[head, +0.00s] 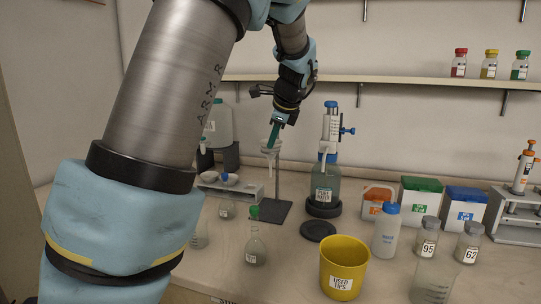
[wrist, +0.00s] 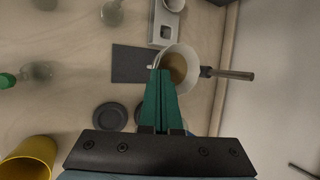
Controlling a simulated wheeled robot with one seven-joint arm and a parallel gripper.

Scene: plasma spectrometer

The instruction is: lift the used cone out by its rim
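The used cone (wrist: 176,66) sits in a white funnel (wrist: 192,55), with brown residue inside, in the wrist view. In the head view the funnel (head: 270,166) hangs upright in a stand with a dark base (head: 270,211). My gripper (wrist: 160,73) reaches down from above with its green fingers together at the near left rim. The fingers look shut on the cone's thin rim, though the tips hide the exact contact. In the head view my gripper (head: 270,144) meets the top of the funnel.
The pump-topped bottle (head: 325,186) stands right of the stand, with a dark round disc (head: 318,230) in front. A yellow used-tips bin (head: 343,268) stands at the front. A green-capped flask (head: 255,242) and a white rack (head: 230,188) are to the left. A shelf is behind.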

